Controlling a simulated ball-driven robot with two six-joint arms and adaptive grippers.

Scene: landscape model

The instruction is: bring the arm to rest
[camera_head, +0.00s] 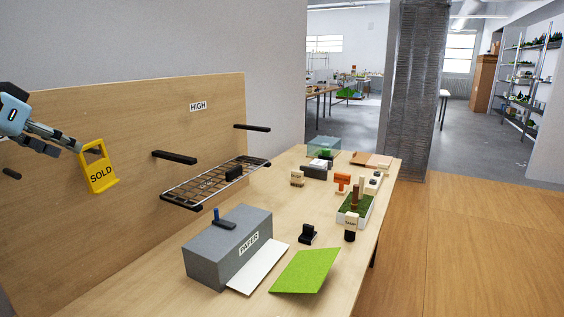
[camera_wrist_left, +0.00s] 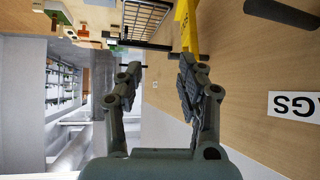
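My left gripper (camera_head: 68,144) is at the left of the head view, in front of the wooden back board (camera_head: 130,110). In the left wrist view its two fingers (camera_wrist_left: 161,67) stand apart with nothing between them. My right gripper is not in view.
Black pegs (camera_head: 174,157) and a wire shelf (camera_head: 190,200) stick out from the board. On the table (camera_head: 150,262) are a grey PAPER box (camera_head: 205,258), a green sheet (camera_head: 306,270), and several stamps and small items. A white label (camera_wrist_left: 294,106) is on the board.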

